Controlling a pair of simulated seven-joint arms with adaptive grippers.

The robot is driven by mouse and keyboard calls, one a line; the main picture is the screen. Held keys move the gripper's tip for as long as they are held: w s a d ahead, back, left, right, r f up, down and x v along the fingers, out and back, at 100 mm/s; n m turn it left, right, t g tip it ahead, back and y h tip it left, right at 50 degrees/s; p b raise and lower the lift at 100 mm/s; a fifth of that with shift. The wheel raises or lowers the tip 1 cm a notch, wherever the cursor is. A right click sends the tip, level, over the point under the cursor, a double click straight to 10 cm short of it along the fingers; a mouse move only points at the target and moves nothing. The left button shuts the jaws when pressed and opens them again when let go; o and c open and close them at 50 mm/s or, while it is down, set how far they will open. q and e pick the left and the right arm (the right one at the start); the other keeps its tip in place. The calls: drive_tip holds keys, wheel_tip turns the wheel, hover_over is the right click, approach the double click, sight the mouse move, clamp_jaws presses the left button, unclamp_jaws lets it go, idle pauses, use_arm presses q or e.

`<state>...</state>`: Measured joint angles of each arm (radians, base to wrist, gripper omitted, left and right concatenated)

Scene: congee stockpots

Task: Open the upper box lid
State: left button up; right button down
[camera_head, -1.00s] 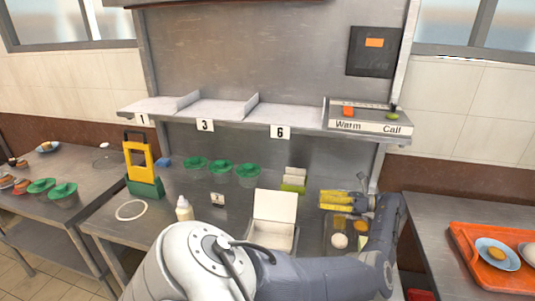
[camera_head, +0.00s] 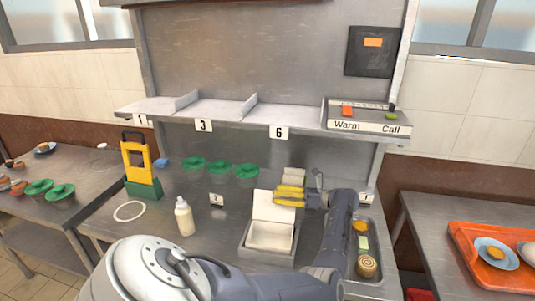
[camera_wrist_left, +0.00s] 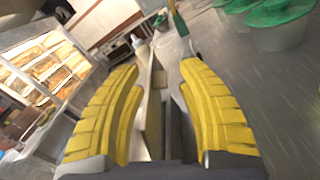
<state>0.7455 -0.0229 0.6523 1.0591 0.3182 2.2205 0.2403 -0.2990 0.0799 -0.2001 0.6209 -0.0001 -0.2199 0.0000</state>
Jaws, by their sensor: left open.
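A white box (camera_head: 270,236) sits on the steel counter, its lid (camera_head: 268,207) raised and standing roughly upright at the back. My left gripper (camera_head: 277,196) reaches in from the right, with its yellow fingers overlapping the lid's upper right part in the head view. In the left wrist view the same gripper (camera_wrist_left: 160,100) is open, and a thin upright panel (camera_wrist_left: 153,112), probably the lid seen edge-on, lies between the fingers. I cannot tell whether a finger touches it. My right gripper is not in view.
A white bottle (camera_head: 184,217) stands left of the box. Green-lidded bowls (camera_head: 219,168) and a yellow-green holder (camera_head: 139,165) are further back. A tray (camera_head: 376,242) with food lies right of my arm. A numbered shelf (camera_head: 225,111) overhangs the counter.

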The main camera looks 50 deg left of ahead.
use_arm(q)
drive_tip(key=shift+s+a, duration=0.4)
drive_tip(key=shift+c, duration=0.3)
